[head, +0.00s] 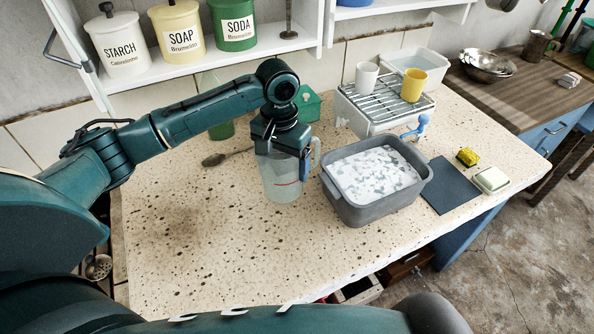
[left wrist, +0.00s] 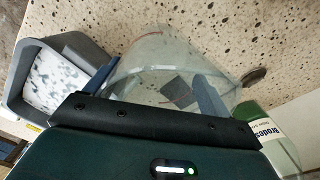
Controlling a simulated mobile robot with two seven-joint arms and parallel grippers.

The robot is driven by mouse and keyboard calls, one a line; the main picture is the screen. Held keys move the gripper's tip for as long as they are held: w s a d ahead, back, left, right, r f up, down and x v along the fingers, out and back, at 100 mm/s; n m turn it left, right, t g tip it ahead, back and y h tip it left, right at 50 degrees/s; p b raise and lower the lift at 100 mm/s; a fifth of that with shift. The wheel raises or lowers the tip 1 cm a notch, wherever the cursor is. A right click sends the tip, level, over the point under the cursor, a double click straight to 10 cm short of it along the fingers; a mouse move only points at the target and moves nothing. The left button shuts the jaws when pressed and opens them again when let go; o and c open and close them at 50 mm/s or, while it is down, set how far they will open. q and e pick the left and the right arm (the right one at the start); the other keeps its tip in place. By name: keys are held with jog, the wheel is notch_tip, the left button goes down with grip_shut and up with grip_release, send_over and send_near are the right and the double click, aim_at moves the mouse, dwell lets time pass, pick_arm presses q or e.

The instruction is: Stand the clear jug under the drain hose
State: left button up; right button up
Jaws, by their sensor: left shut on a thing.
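The clear jug (head: 281,191) is upright, with a red line on its side, left of the grey basin. My left gripper (head: 285,160) is above it, shut on its upper part. I cannot tell whether its base touches the counter. In the left wrist view the jug (left wrist: 165,52) lies between the blue fingers of the left gripper (left wrist: 155,88). A short blue spout or hose end (head: 421,124) sticks out from the front of the white drainer box (head: 366,120), behind the basin. My right gripper is not in view.
The grey basin (head: 388,203) of foamy water stands between jug and drainer. White and yellow mugs stand on the drainer's wire rack. A dark mat (head: 450,187), yellow sponge (head: 467,157) and soap dish (head: 491,180) lie right. A spoon (head: 214,159) lies left; the counter's front left is clear.

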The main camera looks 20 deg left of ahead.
pick_arm(q)
jog(key=shift+f, duration=2.95)
jog(key=shift+f, duration=0.1)
jog(key=o, duration=0.9)
jog(key=shift+o, duration=0.2)
